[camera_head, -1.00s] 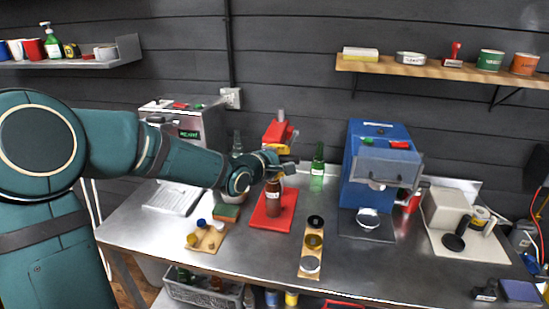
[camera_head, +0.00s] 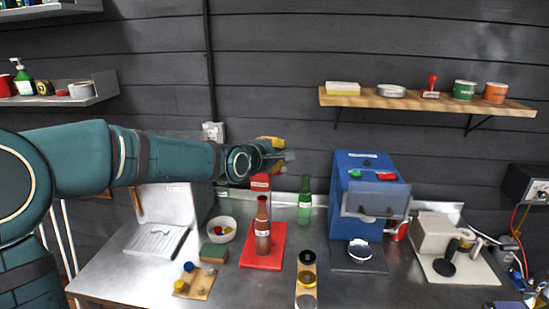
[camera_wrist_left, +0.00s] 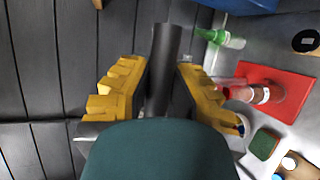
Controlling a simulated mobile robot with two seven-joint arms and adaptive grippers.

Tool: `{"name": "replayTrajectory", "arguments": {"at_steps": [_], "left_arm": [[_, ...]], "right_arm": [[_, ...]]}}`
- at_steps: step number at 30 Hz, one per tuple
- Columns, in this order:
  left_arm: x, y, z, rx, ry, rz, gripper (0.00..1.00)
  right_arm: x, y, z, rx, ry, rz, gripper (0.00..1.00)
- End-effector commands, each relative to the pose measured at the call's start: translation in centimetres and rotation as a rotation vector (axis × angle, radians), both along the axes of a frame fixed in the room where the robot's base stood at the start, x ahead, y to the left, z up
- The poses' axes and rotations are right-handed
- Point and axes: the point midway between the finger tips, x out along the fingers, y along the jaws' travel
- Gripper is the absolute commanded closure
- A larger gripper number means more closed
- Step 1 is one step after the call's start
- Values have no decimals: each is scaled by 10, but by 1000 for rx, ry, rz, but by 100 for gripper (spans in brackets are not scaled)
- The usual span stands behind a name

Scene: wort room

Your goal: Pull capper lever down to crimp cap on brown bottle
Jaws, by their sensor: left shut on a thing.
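The brown bottle (camera_head: 262,232) stands upright on the red base (camera_head: 276,258) of the capper, in front of its red column (camera_head: 260,182). My left gripper (camera_head: 278,155) is above the column and bottle, with yellow fingers. In the left wrist view the gripper (camera_wrist_left: 164,78) is shut on a dark grey cylindrical bar, the capper lever (camera_wrist_left: 164,50). The bottle (camera_wrist_left: 262,94) and red base (camera_wrist_left: 285,82) show at right there. In the head view my gripper largely hides the lever. I cannot tell the cap's state. My right gripper is not in view.
A green bottle (camera_head: 305,203) stands behind the base to the right. A blue machine (camera_head: 368,195) is further right. A strip with round pieces (camera_head: 307,290), a wooden board with caps (camera_head: 195,285), a sponge (camera_head: 214,253) and a bowl (camera_head: 221,229) lie nearby.

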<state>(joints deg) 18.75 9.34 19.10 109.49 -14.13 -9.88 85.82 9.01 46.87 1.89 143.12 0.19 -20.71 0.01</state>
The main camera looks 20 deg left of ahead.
Motion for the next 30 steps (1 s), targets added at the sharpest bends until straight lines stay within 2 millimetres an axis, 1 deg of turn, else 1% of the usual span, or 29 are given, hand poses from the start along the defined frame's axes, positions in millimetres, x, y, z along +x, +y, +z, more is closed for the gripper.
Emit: {"name": "replayTrajectory", "arguments": {"at_steps": [1,11,12,14,25,30], "left_arm": [[1,-1,5,1,-10,-2,100],[1,-1,7,0,-16,-1,100],[1,-1,8,0,-16,-1,69],[1,-1,7,0,-16,-1,48],[-1,0,4,0,-8,1,48],[-14,4,8,-1,-7,4,48]], "right_arm": [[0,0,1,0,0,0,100],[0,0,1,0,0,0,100],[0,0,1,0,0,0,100],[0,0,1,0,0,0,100],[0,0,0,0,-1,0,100],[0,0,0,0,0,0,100]]}}
